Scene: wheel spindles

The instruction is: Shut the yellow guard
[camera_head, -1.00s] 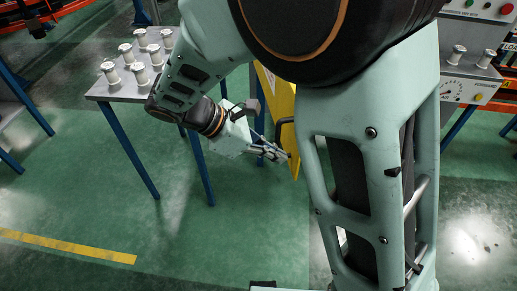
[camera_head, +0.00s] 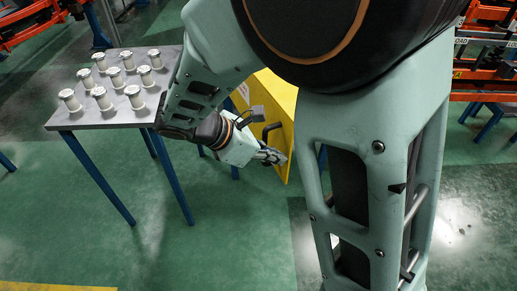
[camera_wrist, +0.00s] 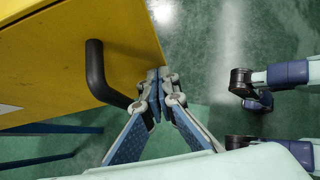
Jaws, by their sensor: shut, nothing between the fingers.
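The yellow guard (camera_head: 278,92) is a flat yellow panel with a dark bar handle (camera_head: 270,130). It stands partly behind my arm, which hides its right side. The wrist view shows the guard (camera_wrist: 50,60) filling the upper left, with the black handle (camera_wrist: 97,72) standing out from its face. My gripper (camera_head: 279,158) is shut and empty at the guard's lower edge. In the wrist view its fingertips (camera_wrist: 157,84) lie at the guard's corner, right of the handle and not around it. I cannot tell whether they touch the guard.
A grey table (camera_head: 100,118) with blue legs holds several pale metal spindles (camera_head: 102,97) to the left. Orange racking (camera_head: 485,55) stands at the upper right. The green floor (camera_head: 235,225) is open in front of the guard.

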